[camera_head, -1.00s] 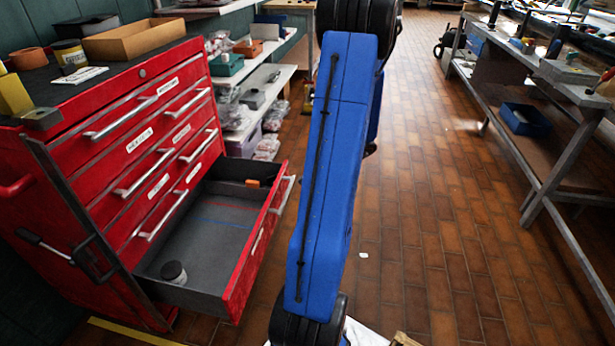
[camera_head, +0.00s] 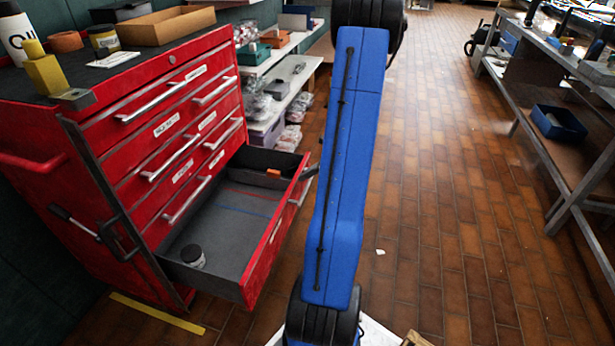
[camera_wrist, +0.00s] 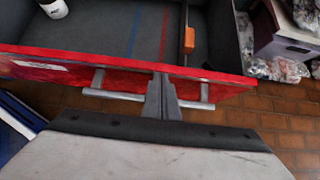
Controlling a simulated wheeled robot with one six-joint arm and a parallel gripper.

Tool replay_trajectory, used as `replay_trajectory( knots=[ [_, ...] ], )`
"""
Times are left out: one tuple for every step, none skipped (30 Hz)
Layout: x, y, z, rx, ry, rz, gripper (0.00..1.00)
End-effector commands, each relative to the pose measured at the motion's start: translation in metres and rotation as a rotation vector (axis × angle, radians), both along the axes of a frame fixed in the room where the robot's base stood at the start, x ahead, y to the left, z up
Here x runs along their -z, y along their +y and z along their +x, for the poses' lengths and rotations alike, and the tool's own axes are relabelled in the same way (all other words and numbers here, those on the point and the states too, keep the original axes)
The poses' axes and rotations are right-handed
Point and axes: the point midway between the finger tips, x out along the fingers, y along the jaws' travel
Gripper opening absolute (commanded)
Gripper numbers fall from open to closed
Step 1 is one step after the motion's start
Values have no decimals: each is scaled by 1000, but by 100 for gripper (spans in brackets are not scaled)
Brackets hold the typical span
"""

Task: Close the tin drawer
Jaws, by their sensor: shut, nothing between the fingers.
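The open drawer (camera_head: 255,262) is the bottom one of a red tool chest, pulled well out, with a grey inside. I cannot read the label on its front. In the wrist view the red drawer front (camera_wrist: 225,88) crosses the picture, with its metal handle (camera_wrist: 112,95) on the near side. My gripper (camera_wrist: 160,82) is shut and empty, its fingertips at the drawer front near the middle of the handle. I cannot tell whether they touch it.
The red chest's (camera_head: 130,120) other drawers look shut. Shelves (camera_head: 285,95) stand beyond it and a workbench (camera_head: 560,150) at right. The tiled floor (camera_head: 430,200) between is mostly clear.

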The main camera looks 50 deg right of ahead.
Motion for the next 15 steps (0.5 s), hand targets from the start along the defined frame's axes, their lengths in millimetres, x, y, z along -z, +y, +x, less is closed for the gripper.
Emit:
replay_trajectory(
  knots=[
    [0,0,0,0,0,0,0],
    [0,0,0,0,0,0,0],
    [0,0,0,0,0,0,0],
    [0,0,0,0,0,0,0],
    [0,0,0,0,0,0,0],
    [0,1,1,0,0,0,0],
    [0,1,2,-1,0,0,0],
    [0,2,4,-1,0,0,0],
    [0,3,6,-2,0,-1,0],
    [0,4,9,-3,1,0,0],
    [0,5,12,-4,1,-1,0],
    [0,7,16,-3,1,0,0],
    [0,9,21,-3,1,0,0],
    [0,11,25,-4,0,1,0],
    [0,14,32,-4,0,0,0]
  ],
)
